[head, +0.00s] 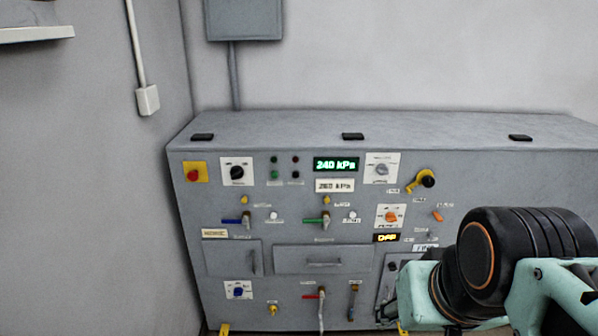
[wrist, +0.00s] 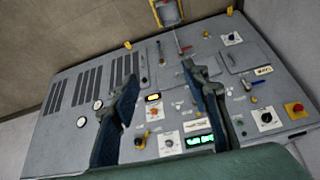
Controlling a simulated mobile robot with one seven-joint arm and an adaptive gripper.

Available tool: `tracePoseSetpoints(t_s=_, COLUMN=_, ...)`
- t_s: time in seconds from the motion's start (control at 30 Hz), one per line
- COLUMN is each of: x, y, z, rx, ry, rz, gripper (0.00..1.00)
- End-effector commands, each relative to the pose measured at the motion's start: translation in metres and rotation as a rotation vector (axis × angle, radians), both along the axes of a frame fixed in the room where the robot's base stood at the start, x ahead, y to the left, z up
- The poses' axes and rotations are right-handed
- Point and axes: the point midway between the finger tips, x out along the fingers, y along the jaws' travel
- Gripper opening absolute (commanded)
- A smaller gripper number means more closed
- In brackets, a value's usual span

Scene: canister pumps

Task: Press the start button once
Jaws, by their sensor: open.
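A grey pump cabinet (head: 225,205) stands against the wall. On its upper left panel, a green button (head: 275,175) sits under a smaller green dot, with a dark red pair beside them. The labels beneath are too small to read, so I cannot confirm which is start. In the wrist view the cabinet (wrist: 75,140) appears turned over. My gripper (wrist: 160,75) is open and empty there, its two dark fingers apart in front of the panel. In the head view my arm covers the lower right; the fingers are not clearly seen.
A red button on a yellow plate (head: 194,172) and a black rotary knob (head: 237,172) lie left of the green button. A green 240 kPa display (head: 336,164) lies right. Valve handles (head: 318,220) and drawer pulls stick out lower down.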

Motion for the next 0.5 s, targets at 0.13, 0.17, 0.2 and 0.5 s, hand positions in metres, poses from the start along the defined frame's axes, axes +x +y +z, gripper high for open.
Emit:
tracePoseSetpoints(t_s=0.13, x=0.0, y=0.0, z=0.0, rx=0.0, ry=0.0, rz=0.0, gripper=0.24)
tracePoseSetpoints(t_s=0.17, x=0.0, y=0.0, z=0.0, rx=0.0, ry=0.0, rz=0.0, gripper=0.2)
tracePoseSetpoints(t_s=0.2, x=0.0, y=0.0, z=0.0, rx=0.0, ry=0.0, rz=0.0, gripper=0.16)
tracePoseSetpoints(t_s=0.5, x=0.0, y=0.0, z=0.0, rx=0.0, ry=0.0, rz=0.0, gripper=0.0)
